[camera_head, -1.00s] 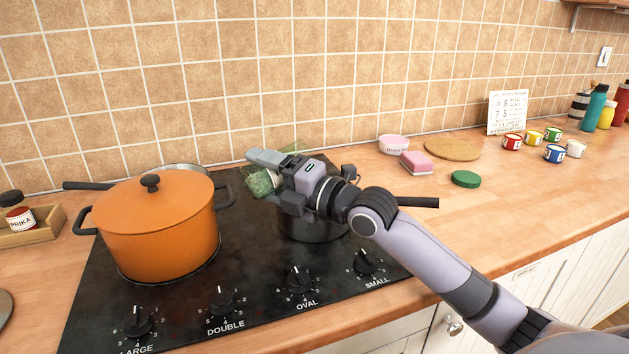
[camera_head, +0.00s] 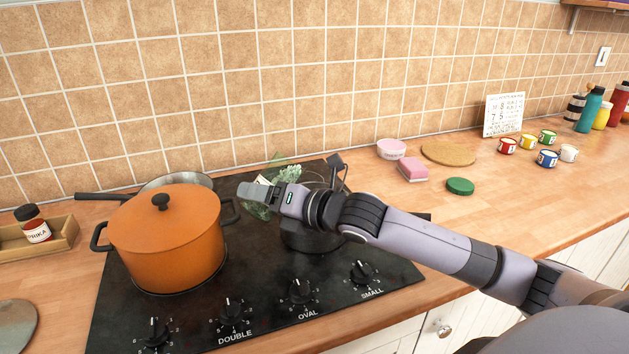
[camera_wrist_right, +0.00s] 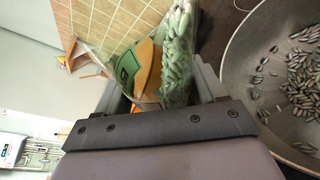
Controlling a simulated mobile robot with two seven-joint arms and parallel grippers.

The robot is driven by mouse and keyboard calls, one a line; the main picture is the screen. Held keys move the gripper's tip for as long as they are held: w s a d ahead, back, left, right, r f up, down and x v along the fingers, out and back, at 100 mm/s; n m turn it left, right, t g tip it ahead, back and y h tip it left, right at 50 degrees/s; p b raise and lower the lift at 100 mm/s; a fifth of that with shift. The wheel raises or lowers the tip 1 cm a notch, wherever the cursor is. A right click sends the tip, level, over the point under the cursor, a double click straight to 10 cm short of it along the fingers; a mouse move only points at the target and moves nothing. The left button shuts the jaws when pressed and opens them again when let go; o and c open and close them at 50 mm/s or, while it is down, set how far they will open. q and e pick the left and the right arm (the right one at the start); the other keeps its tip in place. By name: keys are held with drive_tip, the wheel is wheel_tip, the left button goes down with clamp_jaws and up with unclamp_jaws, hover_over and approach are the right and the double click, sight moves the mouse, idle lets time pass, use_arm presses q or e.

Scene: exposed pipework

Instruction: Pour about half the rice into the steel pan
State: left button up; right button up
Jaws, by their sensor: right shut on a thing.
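My right gripper (camera_head: 258,194) is shut on a clear rice bag with a green label (camera_head: 258,210), over the back of the hob. The wrist view shows the bag (camera_wrist_right: 178,60) tilted between the fingers, with many pale green-tinted grains inside. The steel pan (camera_head: 312,241) stands at the right of the hob, partly hidden behind my right gripper and wrist. In the wrist view the pan's inside (camera_wrist_right: 242,68) is at the right, with loose rice grains (camera_wrist_right: 303,78) on its bottom. My left gripper is not in view.
A lidded orange pot (camera_head: 165,240) stands left of the bag. Another pan (camera_head: 180,181) with a dark handle is behind it. A paprika jar (camera_head: 34,225) sits in a wooden tray at the left. A pink sponge (camera_head: 413,169) and a green lid (camera_head: 460,186) lie on the right counter.

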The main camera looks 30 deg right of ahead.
drive_tip(key=shift+r+n+p, duration=0.55)
drive_tip(key=shift+n+p, duration=0.05)
drive_tip(key=shift+p, duration=0.65)
drive_tip(key=shift+a+f+h, duration=0.1)
drive_tip(key=shift+f+h, duration=0.05)
drive_tip(key=shift+h, duration=0.25)
drive_tip(key=shift+a+r+n+g+h, duration=0.2)
drive_tip(key=shift+a+r+n+h, duration=0.1)
drive_tip(key=shift+n, duration=0.3)
drive_tip(key=shift+a+r+n+g+h, duration=0.2)
drive_tip(key=shift+n+h, duration=0.1)
drive_tip(key=shift+n, duration=0.3)
drive_tip(key=shift+a+f+n+h, duration=0.15)
drive_tip(key=shift+a+n+h, duration=0.2)
drive_tip(key=shift+n, duration=0.25)
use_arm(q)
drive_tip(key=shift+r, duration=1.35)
use_arm(e)
drive_tip(key=shift+a+r+n+h, duration=0.15)
drive_tip(key=shift+r+n+h, duration=0.35)
drive_tip(key=shift+n, duration=0.2)
